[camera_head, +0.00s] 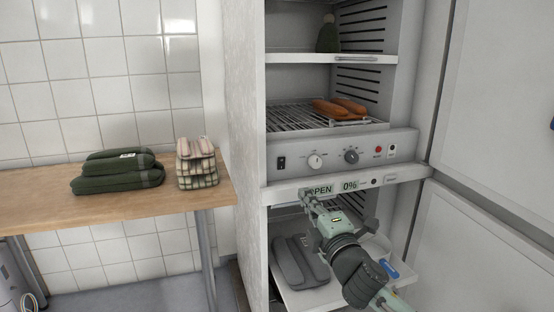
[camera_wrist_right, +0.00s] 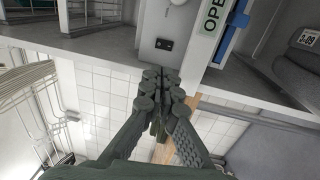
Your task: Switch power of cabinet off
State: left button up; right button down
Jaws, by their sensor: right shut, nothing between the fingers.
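The cabinet (camera_head: 230,130) stands open, with a grey control panel (camera_head: 333,148) across its middle. A small black rocker switch (camera_head: 282,162) sits at the panel's left end; it also shows in the right wrist view (camera_wrist_right: 164,44), just beyond my fingertips. I cannot tell which way the rocker is tipped. My right gripper (camera_head: 307,197) is shut and empty, below the panel, in front of the ledge with the "OPEN" label (camera_head: 320,189). In the right wrist view its fingertips (camera_wrist_right: 160,90) are together, apart from the switch. My left gripper is not in view.
The panel also holds a white knob (camera_head: 315,161), a dark knob (camera_head: 351,156) and a red button (camera_head: 378,150). Orange items (camera_head: 338,108) lie on the rack above. Folded grey cloth (camera_head: 299,262) lies below. A wooden table (camera_head: 120,207) with folded textiles stands left. Open doors (camera_head: 490,210) flank the right.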

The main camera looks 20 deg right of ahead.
aim_at(281, 160)
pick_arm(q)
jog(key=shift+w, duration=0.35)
pick_arm(e)
jog(key=shift+w+a, duration=0.1)
jog(key=shift+w, duration=0.25)
jog(key=shift+s+r, duration=0.1)
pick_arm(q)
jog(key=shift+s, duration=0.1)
pick_arm(e)
jog(key=w, duration=0.4)
jog(key=w+r, duration=0.1)
jog(key=w, duration=0.4)
jog(key=w+p, duration=0.1)
jog(key=w, duration=0.3)
jog(key=shift+w+a+r, duration=0.2)
jog(key=shift+r, duration=0.15)
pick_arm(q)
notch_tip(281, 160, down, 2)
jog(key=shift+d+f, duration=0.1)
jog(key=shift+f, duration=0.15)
pick_arm(e)
jog(key=shift+w, duration=0.35)
